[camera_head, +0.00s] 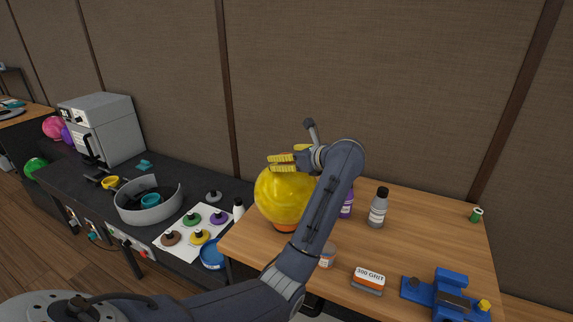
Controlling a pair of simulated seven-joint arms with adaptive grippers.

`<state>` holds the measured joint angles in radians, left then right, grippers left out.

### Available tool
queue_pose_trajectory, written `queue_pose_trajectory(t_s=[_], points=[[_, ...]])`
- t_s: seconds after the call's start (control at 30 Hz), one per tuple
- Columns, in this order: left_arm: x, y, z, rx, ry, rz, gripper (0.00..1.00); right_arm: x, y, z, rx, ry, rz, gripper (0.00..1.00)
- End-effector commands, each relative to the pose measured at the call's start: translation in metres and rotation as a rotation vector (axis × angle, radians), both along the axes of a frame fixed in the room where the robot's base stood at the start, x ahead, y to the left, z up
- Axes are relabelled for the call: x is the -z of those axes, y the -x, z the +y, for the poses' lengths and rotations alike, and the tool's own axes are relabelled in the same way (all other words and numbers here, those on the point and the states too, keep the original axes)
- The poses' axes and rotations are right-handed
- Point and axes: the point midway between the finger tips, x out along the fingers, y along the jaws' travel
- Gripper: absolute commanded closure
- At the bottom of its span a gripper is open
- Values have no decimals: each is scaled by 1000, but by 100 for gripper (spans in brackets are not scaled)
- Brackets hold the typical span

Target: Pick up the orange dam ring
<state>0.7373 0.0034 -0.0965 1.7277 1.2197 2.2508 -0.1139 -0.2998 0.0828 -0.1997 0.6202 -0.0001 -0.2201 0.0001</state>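My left arm comes in from the lower left and bends up over the table. Its gripper (282,163) has yellow fingertips and is at the top of a large yellow ball (275,196). I cannot tell whether it touches the ball or how far its fingers are apart. An orange piece (285,227) shows under the ball, mostly hidden by the ball and my arm. It may be the orange dam ring, but I cannot make out a ring shape. My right gripper is not in view.
The wooden table (440,230) also bears a grey bottle (378,208), a purple bottle (347,205), a small jar (327,257), a 300 grit block (369,278) and a blue vise (449,294). A round grey tub (178,204) and a white sheet with coloured knobs stand on the dark counter.

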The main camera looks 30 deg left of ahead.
Motion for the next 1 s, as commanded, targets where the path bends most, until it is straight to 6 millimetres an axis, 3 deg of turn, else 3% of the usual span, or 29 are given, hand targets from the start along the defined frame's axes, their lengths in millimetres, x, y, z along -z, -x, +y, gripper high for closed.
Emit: queue_pose_trajectory(t_s=[0.4,0.87,1.0], points=[[2,-1,5,0,0,1,28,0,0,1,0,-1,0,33],[2,-1,5,0,0,1,81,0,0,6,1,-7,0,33],[2,-1,5,0,0,1,82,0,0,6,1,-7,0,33]])
